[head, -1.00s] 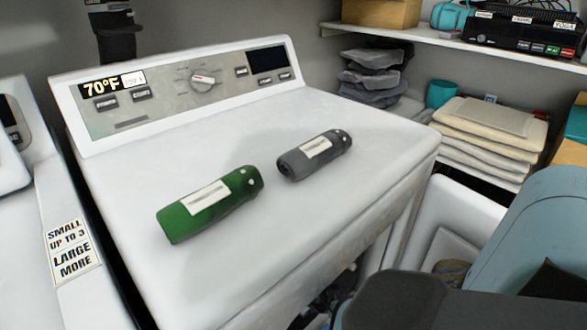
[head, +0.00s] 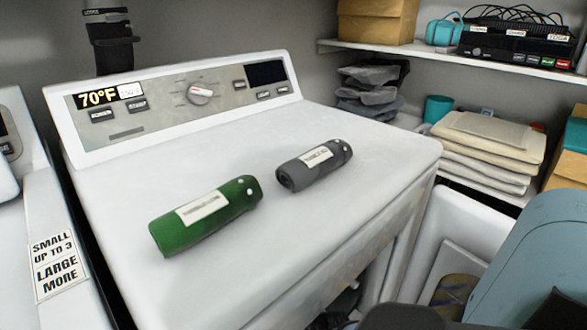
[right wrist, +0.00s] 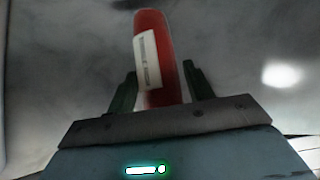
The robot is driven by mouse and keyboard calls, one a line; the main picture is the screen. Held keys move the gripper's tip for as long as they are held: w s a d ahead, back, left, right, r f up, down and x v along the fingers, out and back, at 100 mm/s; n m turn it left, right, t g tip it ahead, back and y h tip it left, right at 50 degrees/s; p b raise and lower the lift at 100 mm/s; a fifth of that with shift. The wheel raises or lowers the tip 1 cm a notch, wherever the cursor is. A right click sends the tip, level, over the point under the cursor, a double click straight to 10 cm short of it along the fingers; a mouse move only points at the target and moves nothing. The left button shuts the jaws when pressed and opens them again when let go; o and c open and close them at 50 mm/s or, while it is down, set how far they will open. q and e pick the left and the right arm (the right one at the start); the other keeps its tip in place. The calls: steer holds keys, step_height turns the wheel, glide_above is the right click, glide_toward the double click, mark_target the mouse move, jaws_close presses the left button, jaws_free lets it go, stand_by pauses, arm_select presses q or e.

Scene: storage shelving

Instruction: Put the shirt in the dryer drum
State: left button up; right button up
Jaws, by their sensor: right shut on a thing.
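In the right wrist view, a red rolled bundle with a white label (right wrist: 167,78), seemingly a rolled shirt, stands up between the two dark fingers of my right gripper (right wrist: 158,88). The gripper is shut on it. A blurred grey surface is behind it; I cannot tell whether this is the drum's inside. In the head view, the white dryer (head: 150,285) has its control panel at the back. Its drum is hidden below the front edge. My right arm enters at the lower right, with its gripper out of sight. My left gripper is in neither view.
A green roll (head: 208,216) and a grey roll (head: 315,166) lie on the dryer top. An open white door (head: 470,215) stands at right. Another white machine (head: 30,205) is at left. Shelves at right hold folded towels (head: 490,150) and a black device (head: 515,45).

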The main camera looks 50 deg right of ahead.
steer(key=shift+f, duration=0.3)
steer(key=o, duration=1)
steer(key=shift+o, duration=0.2)
steer(key=shift+r, duration=0.55)
steer(key=d+p+v, duration=0.1)
steer(key=p+v, duration=0.5)
steer(key=v, duration=0.6)
steer(key=shift+a+p, duration=0.3)
steer(key=shift+a, duration=0.2)
steer(key=shift+a+r, duration=0.1)
steer(key=shift+r, duration=0.05)
